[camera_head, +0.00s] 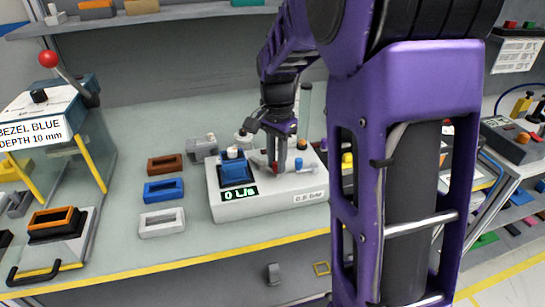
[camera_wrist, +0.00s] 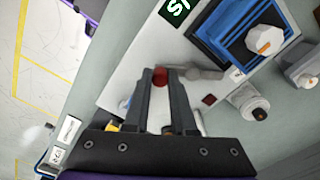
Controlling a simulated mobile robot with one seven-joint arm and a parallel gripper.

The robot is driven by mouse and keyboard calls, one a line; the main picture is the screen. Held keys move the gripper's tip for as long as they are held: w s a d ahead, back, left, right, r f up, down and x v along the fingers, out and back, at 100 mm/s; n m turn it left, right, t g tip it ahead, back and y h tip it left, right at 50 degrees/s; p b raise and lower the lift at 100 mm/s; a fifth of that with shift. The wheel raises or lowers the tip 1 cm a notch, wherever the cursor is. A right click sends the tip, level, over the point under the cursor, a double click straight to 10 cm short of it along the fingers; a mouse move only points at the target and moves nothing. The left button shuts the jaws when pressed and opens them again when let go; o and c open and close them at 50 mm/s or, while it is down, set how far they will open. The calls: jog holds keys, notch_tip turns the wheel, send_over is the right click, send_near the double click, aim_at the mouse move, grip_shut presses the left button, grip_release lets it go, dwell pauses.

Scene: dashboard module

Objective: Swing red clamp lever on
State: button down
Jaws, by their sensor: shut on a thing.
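The white dashboard module (camera_head: 265,209) stands on the workbench, with a blue square part (camera_head: 236,172) at its left and a display reading "0 L/s" on its front. My gripper (camera_wrist: 166,78) points down over the middle of the module. Its fingers are shut on the red tip of the clamp lever (camera_wrist: 160,76). A grey arm runs from that tip to the right in the wrist view, towards the blue part. In the head view the lever's red tip (camera_head: 275,170) shows only as a small patch beside the fingers, and my arm hides part of the module's right side.
Brown, blue and white bezel frames (camera_head: 164,190) lie left of the module. A press with a red ball handle (camera_head: 48,59) stands at far left. White-capped knobs (camera_wrist: 264,40) rise close to the gripper. The bench front between module and yellow edge is clear.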

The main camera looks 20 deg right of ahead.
jog(key=n, duration=0.2)
jog(key=w+d+n+p, duration=0.1)
jog(key=n+p, duration=0.1)
jog(key=n, duration=0.1)
jog(key=shift+w+d+r+n, duration=0.1)
jog(key=shift+w+d+n, duration=0.2)
jog(key=n, duration=0.1)
jog(key=w+n, duration=0.1)
jog(key=n+p, duration=0.1)
jog(key=shift+w+d, duration=0.15)
jog(key=shift+d, duration=0.1)
jog(key=shift+w+n+p, duration=0.2)
jog(key=shift+w+n, duration=0.05)
jog(key=shift+n, duration=0.5)
jog(key=shift+w+n+p, duration=0.2)
jog(key=shift+w+n, duration=0.05)
jog(key=shift+n, duration=0.5)
jog(key=c, duration=0.7)
grip_release()
jog(key=shift+c, duration=0.2)
notch_tip(320, 180, up, 17)
jog(key=p, duration=0.1)
jog(key=shift+r, duration=0.15)
